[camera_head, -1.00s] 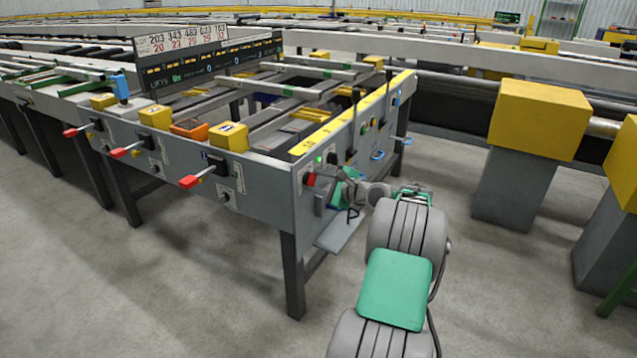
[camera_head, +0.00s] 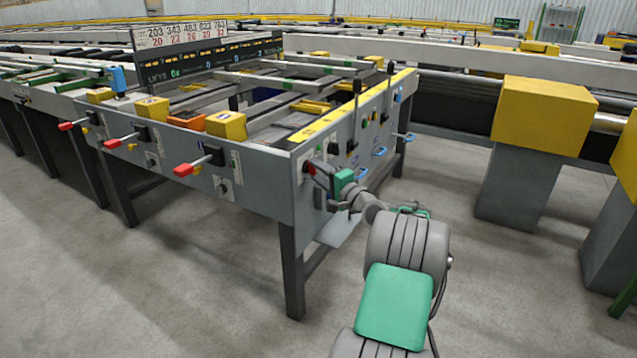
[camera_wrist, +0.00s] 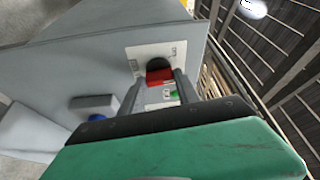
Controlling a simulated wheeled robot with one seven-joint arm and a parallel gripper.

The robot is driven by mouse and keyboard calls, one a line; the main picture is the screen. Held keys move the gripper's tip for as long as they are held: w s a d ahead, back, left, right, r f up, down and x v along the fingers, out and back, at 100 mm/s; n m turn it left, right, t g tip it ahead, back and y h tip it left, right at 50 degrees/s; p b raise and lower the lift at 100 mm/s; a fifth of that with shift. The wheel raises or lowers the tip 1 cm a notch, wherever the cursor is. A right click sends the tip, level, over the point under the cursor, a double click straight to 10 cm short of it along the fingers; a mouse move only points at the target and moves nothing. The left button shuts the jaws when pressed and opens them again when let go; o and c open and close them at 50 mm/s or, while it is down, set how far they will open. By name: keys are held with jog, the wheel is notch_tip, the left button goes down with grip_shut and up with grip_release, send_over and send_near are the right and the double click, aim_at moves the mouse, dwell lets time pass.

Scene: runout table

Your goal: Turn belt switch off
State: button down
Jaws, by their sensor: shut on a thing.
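The belt switch (camera_wrist: 159,75) has a red handle on a round black base, set on a white label plate at the end panel's corner. In the head view its red handle (camera_head: 309,169) shows at the panel's near left edge. My gripper (camera_wrist: 158,82) has its two grey fingers on either side of the red handle and is shut on it. In the head view my gripper (camera_head: 322,177) reaches the panel from the right, its fingers partly hidden by the green wrist part. A green button (camera_wrist: 174,95) shows between the fingers, beside the switch. I cannot read the switch's label.
The grey end panel (camera_head: 345,150) also carries black levers (camera_head: 356,100) and blue handles (camera_head: 379,152). Red-tipped levers (camera_head: 183,170) stick out from the table's left side. A yellow box on a grey post (camera_head: 543,115) stands to the right. The floor in front is clear.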

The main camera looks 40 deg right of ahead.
jog(key=n+b, duration=0.2)
jog(key=f+n+t+b, duration=0.1)
jog(key=b, duration=0.1)
jog(key=shift+n+y, duration=0.3)
jog(key=shift+n, duration=0.1)
jog(key=shift+d+r+n+t+y+b, duration=0.1)
jog(key=shift+n+t+y+b, duration=0.25)
jog(key=shift+n, duration=0.75)
jog(key=shift+r+n+t+y+b, duration=0.1)
jog(key=shift+n+t+y+b, duration=0.25)
jog(key=shift+n, duration=0.75)
jog(key=c, duration=0.9)
grip_release()
